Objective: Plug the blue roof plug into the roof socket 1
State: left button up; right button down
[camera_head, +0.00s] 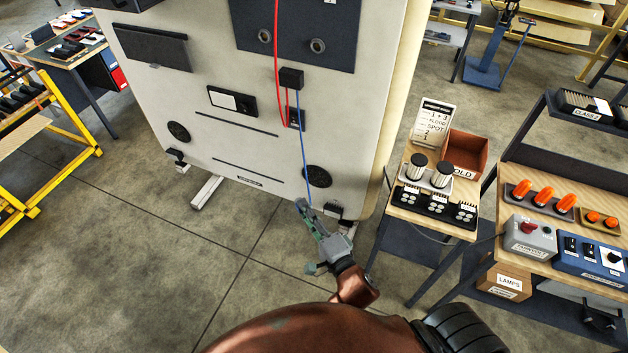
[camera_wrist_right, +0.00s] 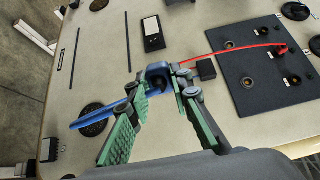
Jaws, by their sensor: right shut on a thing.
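My right gripper (camera_head: 303,207) is low in front of the pale panel in the head view. In the right wrist view its fingers (camera_wrist_right: 157,78) are shut on the blue plug (camera_wrist_right: 158,71), whose dark round end shows between the tips. The blue cable (camera_head: 303,140) runs up from the gripper to a small black box (camera_head: 291,78) on the panel. A dark socket plate (camera_head: 335,20) is at the top of the panel; it also shows at right in the wrist view (camera_wrist_right: 262,92), apart from the plug. I cannot tell which socket is number 1. My left gripper is out of view.
A red cable (camera_head: 277,60) hangs down the panel; in the wrist view a red plug sits at the socket plate (camera_wrist_right: 285,48). A wooden trolley with lamps (camera_head: 400,200) and a bench (camera_head: 545,235) stand at right. Yellow racking (camera_head: 60,150) is at left. The floor between is clear.

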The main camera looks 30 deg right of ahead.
pick_arm(q)
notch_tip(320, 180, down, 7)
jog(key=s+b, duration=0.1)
jog(key=b, duration=0.4)
jog(key=shift+b, duration=0.3)
pick_arm(e)
notch_tip(320, 180, down, 6)
jog(key=w+h, duration=0.1)
jog(key=shift+a+m, duration=0.25)
jog(key=shift+m, duration=0.15)
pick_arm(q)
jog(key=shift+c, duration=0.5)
